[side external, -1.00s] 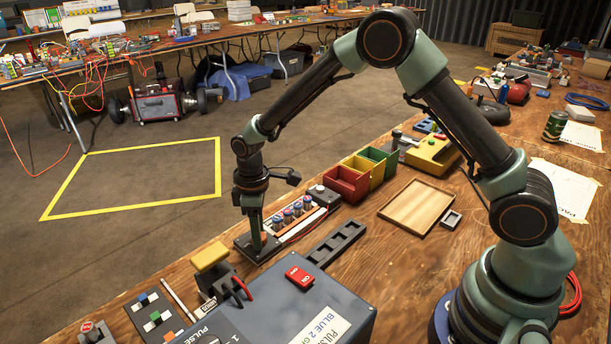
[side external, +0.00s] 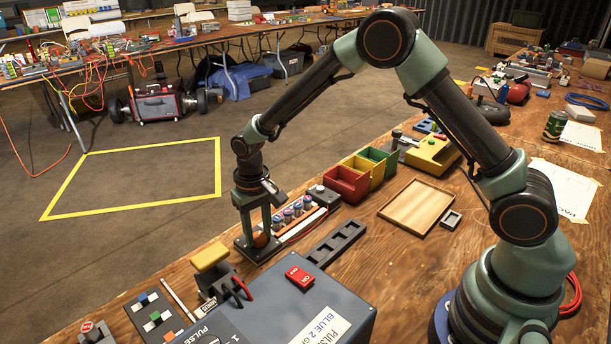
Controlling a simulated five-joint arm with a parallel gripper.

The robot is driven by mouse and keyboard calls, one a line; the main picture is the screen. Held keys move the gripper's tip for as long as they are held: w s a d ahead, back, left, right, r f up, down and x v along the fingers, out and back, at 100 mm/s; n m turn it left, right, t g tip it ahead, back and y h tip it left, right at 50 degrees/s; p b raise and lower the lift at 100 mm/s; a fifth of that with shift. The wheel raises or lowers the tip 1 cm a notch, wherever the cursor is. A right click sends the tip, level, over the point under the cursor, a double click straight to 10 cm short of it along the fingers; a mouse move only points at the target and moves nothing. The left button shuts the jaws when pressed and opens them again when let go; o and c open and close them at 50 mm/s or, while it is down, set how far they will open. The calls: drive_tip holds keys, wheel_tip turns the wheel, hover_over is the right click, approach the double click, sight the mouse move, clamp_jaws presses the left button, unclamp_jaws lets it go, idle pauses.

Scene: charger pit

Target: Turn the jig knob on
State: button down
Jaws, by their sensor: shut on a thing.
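The jig knob (side external: 261,240) is a small orange knob low on a dark base plate (side external: 250,254) near the far edge of the workbench. My gripper (side external: 260,240) points straight down over it, its two green fingers shut around the knob. The fingers partly cover the knob, so its marking and exact setting cannot be read.
A row of several blue-and-red cylinders (side external: 298,209) stands in a rack just right of my gripper. A dark slotted strip (side external: 336,243) and a grey box with a red switch (side external: 300,277) lie nearer. A yellow-topped clamp (side external: 210,257) stands left. Red, yellow and green bins (side external: 347,183) are behind.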

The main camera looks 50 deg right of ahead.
sight(259, 235)
drive_tip(key=shift+r+m, duration=0.1)
drive_tip(key=shift+m, duration=0.9)
drive_tip(key=shift+c, duration=2.2)
unclamp_jaws()
wheel_tip(259, 235, up, 12)
